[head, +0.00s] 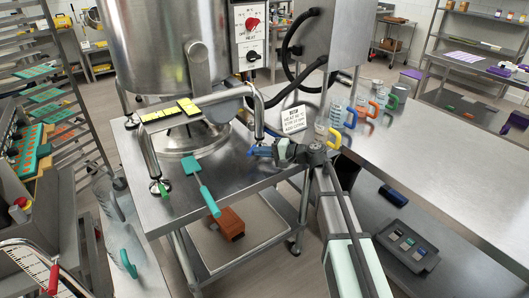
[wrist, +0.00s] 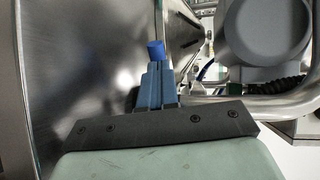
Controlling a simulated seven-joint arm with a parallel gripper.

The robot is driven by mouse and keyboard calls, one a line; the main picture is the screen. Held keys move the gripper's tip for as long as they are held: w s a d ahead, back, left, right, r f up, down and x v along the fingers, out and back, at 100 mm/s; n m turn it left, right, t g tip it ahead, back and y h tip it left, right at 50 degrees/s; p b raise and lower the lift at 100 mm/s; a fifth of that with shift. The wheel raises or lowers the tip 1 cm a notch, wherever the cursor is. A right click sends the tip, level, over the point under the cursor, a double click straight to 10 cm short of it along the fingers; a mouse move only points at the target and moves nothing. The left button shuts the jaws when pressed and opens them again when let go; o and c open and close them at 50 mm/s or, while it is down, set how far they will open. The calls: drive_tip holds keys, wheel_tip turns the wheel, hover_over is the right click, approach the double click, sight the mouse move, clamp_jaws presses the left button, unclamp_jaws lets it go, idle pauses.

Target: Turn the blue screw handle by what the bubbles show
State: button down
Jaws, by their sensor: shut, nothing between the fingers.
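The blue screw handle (head: 254,151) shows in the head view at the foot of the right-hand leg of the bent steel pipe frame. My gripper (head: 270,151) reaches it from the right, low over the steel table. In the wrist view my gripper (wrist: 157,62) has its blue-grey fingers together, with nothing seen between them. A brighter blue piece (wrist: 156,48) shows at their tips; I cannot tell whether it is the handle or part of the fingers, nor whether they touch. Two yellow level vials (head: 163,115) (head: 188,106) sit on the pipe frame; their bubbles are too small to read.
A large steel kettle (head: 155,45) stands behind the pipe frame. A green screw (head: 164,190) is at the left leg. A teal spatula (head: 204,190) lies across the table's front edge. A white sign (head: 293,120) and measuring jugs (head: 337,112) stand behind my arm. The right-hand tabletop is mostly clear.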

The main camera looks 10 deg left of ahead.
drive_tip(key=shift+a, duration=0.1)
drive_tip(key=shift+a+f, duration=0.1)
drive_tip(key=shift+a, duration=0.55)
drive_tip(key=s+a+v, duration=0.1)
drive_tip(key=s+v, duration=0.2)
drive_tip(key=v, duration=1)
wheel_tip(320, 180, up, 9)
drive_tip(key=n+g+h, duration=0.2)
drive_tip(key=n+h, duration=1)
drive_tip(key=n, duration=0.6)
hover_over(249, 151)
drive_tip(key=x, duration=0.9)
drive_tip(key=shift+a+f, duration=0.25)
drive_tip(key=shift+f, duration=0.05)
